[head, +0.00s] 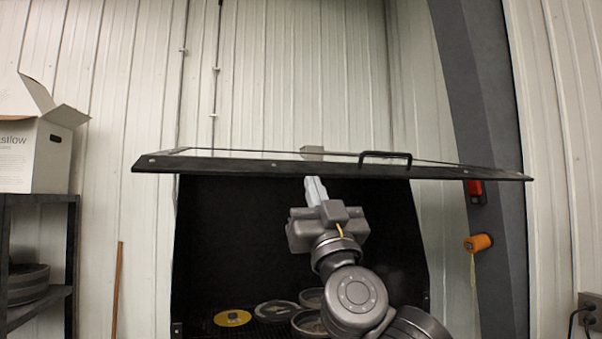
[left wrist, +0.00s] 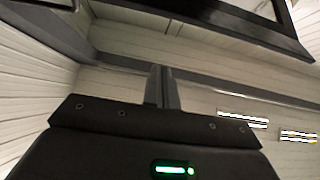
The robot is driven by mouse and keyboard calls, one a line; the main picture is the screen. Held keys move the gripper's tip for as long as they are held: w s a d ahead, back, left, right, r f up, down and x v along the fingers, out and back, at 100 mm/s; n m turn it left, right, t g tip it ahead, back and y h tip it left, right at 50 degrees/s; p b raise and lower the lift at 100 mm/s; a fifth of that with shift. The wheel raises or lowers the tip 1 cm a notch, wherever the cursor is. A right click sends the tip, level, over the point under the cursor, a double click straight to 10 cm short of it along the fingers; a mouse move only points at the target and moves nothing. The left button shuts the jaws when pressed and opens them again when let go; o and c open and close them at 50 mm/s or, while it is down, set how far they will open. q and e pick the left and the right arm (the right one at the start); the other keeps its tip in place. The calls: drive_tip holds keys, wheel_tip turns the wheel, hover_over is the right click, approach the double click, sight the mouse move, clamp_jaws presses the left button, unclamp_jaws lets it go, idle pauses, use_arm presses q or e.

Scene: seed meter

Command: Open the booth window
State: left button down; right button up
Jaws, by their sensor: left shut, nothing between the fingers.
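The booth window (head: 230,165) is a dark-framed glass panel, seen nearly edge-on. It is swung up and stands out roughly level above the dark booth opening (head: 230,220). Its black bar handle (head: 386,155) is on the upper side, right of the middle. My left gripper (head: 314,184) is shut and empty, fingers pointing up just under the frame, left of the handle. I cannot tell whether the fingertips touch the frame. In the left wrist view the closed fingers (left wrist: 162,87) show, with a dark frame edge (left wrist: 215,25) above them. My right gripper is out of view.
Round pans and discs (head: 275,310) lie on the booth floor. A shelf (head: 40,205) with an open white box (head: 38,150) stands at the left. A grey post (head: 480,120) with an orange item (head: 478,242) rises at the right.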

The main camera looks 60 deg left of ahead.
sight(301, 173)
use_arm(q)
drive_tip(key=w+a+r+p, duration=0.1)
drive_tip(key=a+p, duration=0.1)
drive_tip(key=a+r+p, duration=0.2)
drive_tip(key=a, duration=0.1)
drive_tip(key=w+a+r+p, duration=0.1)
drive_tip(key=a+r+p, duration=0.1)
drive_tip(key=a, duration=0.1)
drive_tip(key=shift+w, duration=0.3)
drive_tip(key=shift+a+f+p, duration=0.15)
drive_tip(key=shift+f+p, duration=0.2)
drive_tip(key=shift+f, duration=0.25)
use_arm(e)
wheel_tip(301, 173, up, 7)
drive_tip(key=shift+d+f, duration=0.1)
